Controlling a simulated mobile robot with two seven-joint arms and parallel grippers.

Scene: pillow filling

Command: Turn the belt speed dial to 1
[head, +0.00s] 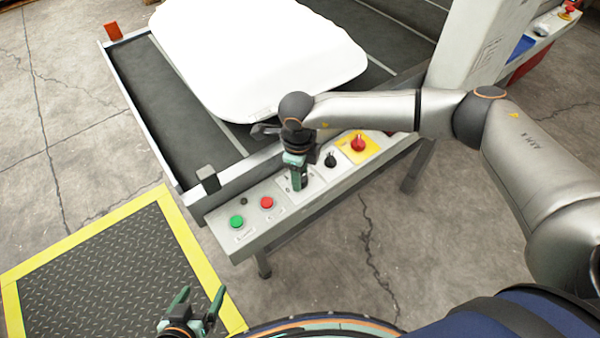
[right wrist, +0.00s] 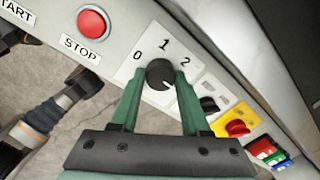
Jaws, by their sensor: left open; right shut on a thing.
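The belt speed dial (right wrist: 160,73) is a round black knob on a white plate marked 0, 1 and 2, seen in the right wrist view. My right gripper (right wrist: 159,78) has a green finger on each side of the knob and is shut on it. Which number the knob points at is not clear to me. In the head view the right gripper (head: 298,184) reaches down onto the control panel (head: 250,238) and hides the dial. My left gripper (head: 203,298) is open and empty at the bottom, above the floor and apart from the panel.
The panel has a green START button (head: 237,221), a red STOP button (head: 267,203), a black knob (head: 330,160) and a red emergency knob on yellow (head: 358,143). A white pillow (head: 260,50) lies on the dark belt (head: 185,110) behind. A yellow-edged floor mat (head: 100,260) is at left.

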